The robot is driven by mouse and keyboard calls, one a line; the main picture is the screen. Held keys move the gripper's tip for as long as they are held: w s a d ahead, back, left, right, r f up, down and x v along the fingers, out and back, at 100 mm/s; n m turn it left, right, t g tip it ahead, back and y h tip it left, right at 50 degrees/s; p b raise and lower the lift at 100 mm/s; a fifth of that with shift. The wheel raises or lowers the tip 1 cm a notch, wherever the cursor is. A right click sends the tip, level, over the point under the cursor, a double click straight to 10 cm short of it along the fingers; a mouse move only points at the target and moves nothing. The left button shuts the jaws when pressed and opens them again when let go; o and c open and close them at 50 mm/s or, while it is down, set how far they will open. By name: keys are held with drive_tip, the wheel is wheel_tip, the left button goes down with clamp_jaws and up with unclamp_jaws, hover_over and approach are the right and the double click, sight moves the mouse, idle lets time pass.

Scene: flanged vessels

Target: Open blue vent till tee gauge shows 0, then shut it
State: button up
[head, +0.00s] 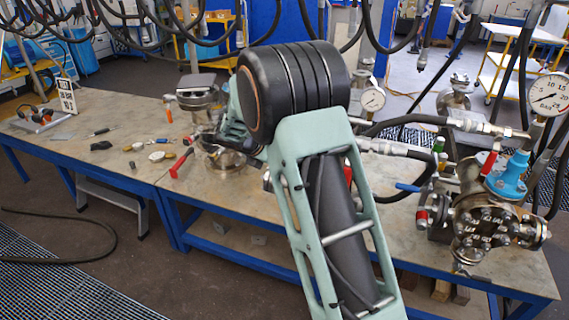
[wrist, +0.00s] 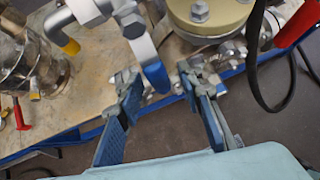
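In the wrist view a blue lever (wrist: 154,76) hangs from a silver valve body (wrist: 136,28). My gripper (wrist: 158,80) is open, with one finger on each side of the lever's lower end; a gap shows to the right finger, and contact with the left cannot be told. In the head view my arm hides the gripper and this lever. A small dial gauge (head: 373,98) stands just right of my arm, and a larger bar gauge (head: 549,95) stands at the far right. I cannot tell which is the tee gauge, and neither reading is clear.
A flanged vessel with a blue cap (head: 509,180) stands at the bench's right end. Black hoses hang overhead.

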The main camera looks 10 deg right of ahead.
drive_tip(key=v, duration=1)
drive_tip(key=shift+s, duration=0.1)
